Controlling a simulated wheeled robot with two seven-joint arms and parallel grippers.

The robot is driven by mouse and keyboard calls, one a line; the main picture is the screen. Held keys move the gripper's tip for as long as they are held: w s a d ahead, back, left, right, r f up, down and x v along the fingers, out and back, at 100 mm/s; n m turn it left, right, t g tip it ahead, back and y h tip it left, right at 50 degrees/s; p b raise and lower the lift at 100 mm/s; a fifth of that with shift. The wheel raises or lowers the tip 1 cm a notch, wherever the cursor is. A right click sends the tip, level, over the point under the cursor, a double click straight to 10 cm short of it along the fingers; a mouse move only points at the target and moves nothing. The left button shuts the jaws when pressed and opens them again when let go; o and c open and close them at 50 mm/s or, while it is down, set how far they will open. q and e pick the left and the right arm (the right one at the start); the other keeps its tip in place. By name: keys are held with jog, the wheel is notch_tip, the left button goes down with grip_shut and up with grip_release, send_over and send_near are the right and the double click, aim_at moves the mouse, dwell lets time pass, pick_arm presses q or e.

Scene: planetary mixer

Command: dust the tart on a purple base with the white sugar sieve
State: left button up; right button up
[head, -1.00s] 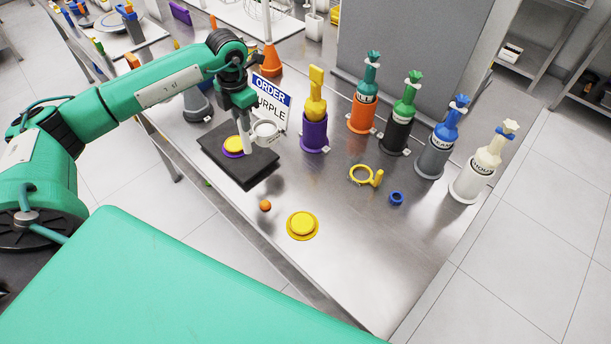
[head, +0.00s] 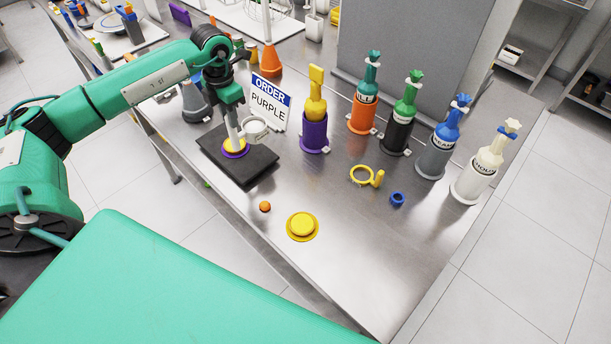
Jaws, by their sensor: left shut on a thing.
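The tart on a purple base (head: 235,150) is yellow on top and sits on a black slab (head: 258,166). My left gripper (head: 236,120) is shut on the white sugar sieve (head: 256,129). The sieve's round cup is to the right of the fingers, above the slab and just right of the tart in the picture. The fingers hide part of the tart. I cannot tell the exact height of the sieve over the slab. My right gripper is not in view.
An order sign (head: 269,102) reading PURPLE stands behind the slab. A purple holder (head: 314,134) with a yellow piece and several bottles stand right.

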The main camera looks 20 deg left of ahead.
pick_arm(q)
jog(key=shift+s+a+b, duration=0.15)
jog(key=shift+a+b, duration=0.5)
jog(key=shift+a, duration=1.5)
jog(key=a+b, duration=0.1)
jog(key=a, duration=0.3)
jog(key=shift+s+a, duration=0.15)
jog(key=shift+f, duration=0.1)
jog(key=shift+f+b, duration=0.2)
jog(key=shift+b, duration=0.15)
